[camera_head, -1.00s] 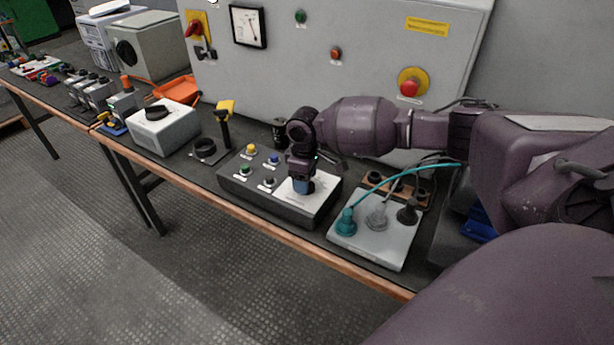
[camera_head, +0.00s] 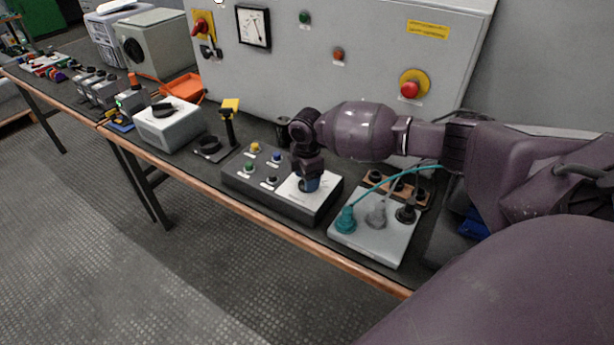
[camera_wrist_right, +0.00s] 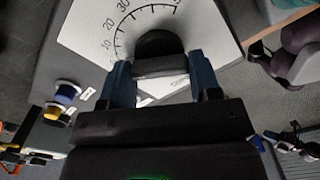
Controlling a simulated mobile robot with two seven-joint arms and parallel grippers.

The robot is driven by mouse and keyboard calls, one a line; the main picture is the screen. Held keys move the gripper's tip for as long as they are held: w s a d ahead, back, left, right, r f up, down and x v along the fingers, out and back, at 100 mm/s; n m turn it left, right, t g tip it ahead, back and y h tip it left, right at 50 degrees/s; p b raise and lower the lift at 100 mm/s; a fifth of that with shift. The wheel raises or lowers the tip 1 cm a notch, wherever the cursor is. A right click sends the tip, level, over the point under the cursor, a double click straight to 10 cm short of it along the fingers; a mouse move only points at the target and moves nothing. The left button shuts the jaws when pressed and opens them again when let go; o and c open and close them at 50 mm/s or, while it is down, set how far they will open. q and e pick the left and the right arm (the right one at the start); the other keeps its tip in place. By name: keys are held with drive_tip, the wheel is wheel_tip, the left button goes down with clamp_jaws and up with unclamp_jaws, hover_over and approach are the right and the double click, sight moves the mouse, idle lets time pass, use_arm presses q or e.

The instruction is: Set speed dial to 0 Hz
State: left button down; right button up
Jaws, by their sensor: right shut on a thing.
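The speed dial's white scale plate (camera_head: 325,190) lies on the right part of a dark control box (camera_head: 268,199). In the right wrist view the plate (camera_wrist_right: 92,26) shows numbers such as 20 and 30 around an arc. The black dial knob (camera_wrist_right: 158,46) stands between the two blue fingers of my right gripper (camera_wrist_right: 162,72), which is shut on it. The dial's pointer reading cannot be made out. In the head view my right gripper (camera_head: 309,184) points down onto the plate and hides the knob. My left gripper is not in view.
Coloured push buttons, including a yellow one (camera_head: 255,147), sit left of the plate. A light panel with a teal plug (camera_head: 346,220) and cables stands to the right. A grey cabinet (camera_head: 345,60) with a red emergency stop (camera_head: 410,89) rises behind. The floor in front is clear.

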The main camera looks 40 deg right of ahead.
drive_tip(key=shift+n, duration=0.4)
drive_tip(key=o, duration=0.9)
drive_tip(key=shift+r, duration=0.1)
wheel_tip(320, 180, up, 11)
drive_tip(key=shift+f+p, duration=0.15)
drive_tip(key=shift+p, duration=0.75)
